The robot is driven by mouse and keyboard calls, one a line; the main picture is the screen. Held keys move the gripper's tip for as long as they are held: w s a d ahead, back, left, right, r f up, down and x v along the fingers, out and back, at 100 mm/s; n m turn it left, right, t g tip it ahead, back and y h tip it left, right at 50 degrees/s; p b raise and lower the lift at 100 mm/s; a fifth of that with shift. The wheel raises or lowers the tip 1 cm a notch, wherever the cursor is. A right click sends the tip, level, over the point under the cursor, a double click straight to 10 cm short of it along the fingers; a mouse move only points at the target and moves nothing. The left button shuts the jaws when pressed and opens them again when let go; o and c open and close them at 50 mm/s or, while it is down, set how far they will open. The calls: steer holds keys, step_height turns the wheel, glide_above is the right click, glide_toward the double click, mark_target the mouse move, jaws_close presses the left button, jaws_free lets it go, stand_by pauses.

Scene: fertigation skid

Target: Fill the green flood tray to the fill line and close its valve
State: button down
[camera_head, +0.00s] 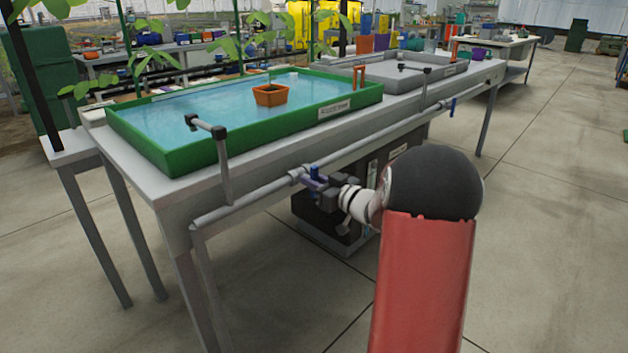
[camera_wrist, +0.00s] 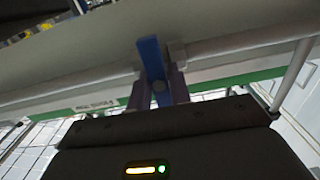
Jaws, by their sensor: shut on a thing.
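The green flood tray (camera_head: 270,127) lies on the grey bench in the head view, with blue water over its floor and an orange pot in it. A fill line cannot be made out clearly. A grey spout (camera_head: 207,127) reaches over its near edge; I see no clear stream from it. The blue valve handle (camera_head: 315,170) is on the pipe at the bench's front. My gripper (camera_head: 314,184) is shut on this handle. In the wrist view, the purple fingers (camera_wrist: 159,92) flank the blue handle (camera_wrist: 150,55), which lies across the pipe.
A grey tray (camera_head: 395,80) sits further along the bench, and another blue valve handle (camera_head: 453,107) is on the same pipe. A dark box (camera_head: 330,225) stands under the bench behind my gripper. The floor at right is clear.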

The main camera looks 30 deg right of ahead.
steer(key=c, duration=1.4)
jaws_free()
steer(key=shift+o, duration=0.2)
steer(key=shift+s, duration=0.15)
steer(key=v, duration=0.7)
steer(key=shift+s, duration=0.25)
steer(key=shift+d, duration=0.1)
